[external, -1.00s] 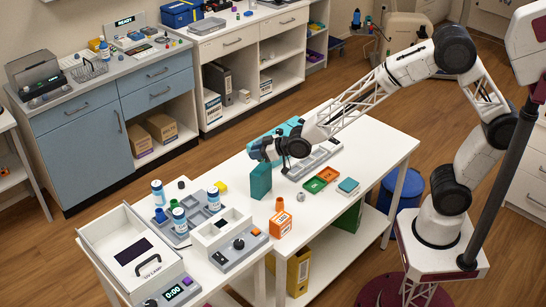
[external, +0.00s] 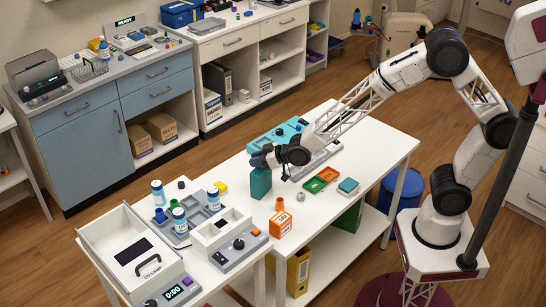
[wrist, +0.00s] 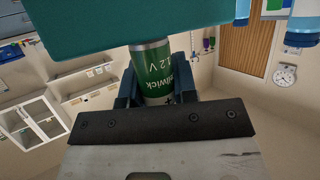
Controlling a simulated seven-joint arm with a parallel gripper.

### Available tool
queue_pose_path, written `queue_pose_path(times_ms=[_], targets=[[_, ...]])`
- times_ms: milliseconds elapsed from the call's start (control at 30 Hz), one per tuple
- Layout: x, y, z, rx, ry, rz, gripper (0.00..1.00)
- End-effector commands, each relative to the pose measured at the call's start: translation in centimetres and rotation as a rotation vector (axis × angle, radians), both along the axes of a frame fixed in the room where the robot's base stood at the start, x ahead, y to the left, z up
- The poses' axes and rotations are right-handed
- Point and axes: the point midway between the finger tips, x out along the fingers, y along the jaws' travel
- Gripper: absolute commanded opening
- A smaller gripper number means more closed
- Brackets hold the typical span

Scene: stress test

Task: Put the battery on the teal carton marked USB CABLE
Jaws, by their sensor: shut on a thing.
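The green battery (wrist: 152,70) is between the fingers of my gripper (wrist: 157,90) in the wrist view, its label upside down. My gripper (external: 262,158) is shut on it, just over the top of the teal carton (external: 261,184), which stands upright on the white table. The carton (wrist: 150,28) also fills the top of the wrist view, next to the battery's far end. I cannot tell if the battery touches it. No USB CABLE marking is readable. The battery is not distinguishable in the external view.
A grey tray with bottles (external: 180,230) is to the left. Another teal object (external: 282,132) lies behind my gripper.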

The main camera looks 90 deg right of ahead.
Motion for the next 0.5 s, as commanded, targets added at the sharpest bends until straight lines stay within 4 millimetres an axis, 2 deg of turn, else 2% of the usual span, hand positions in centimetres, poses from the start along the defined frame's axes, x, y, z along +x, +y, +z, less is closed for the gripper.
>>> queue_pose_path(times_ms=[133, 167, 300, 500], targets=[[-0.01, 0.00, -0.33, 0.000, 0.001, 0.000, 0.03], [-0.01, 0.00, -0.29, 0.000, 0.000, 0.000, 0.31], [-0.01, 0.00, -0.29, 0.000, 0.000, 0.000, 0.52], [-0.01, 0.00, -0.28, 0.000, 0.001, 0.000, 0.52]])
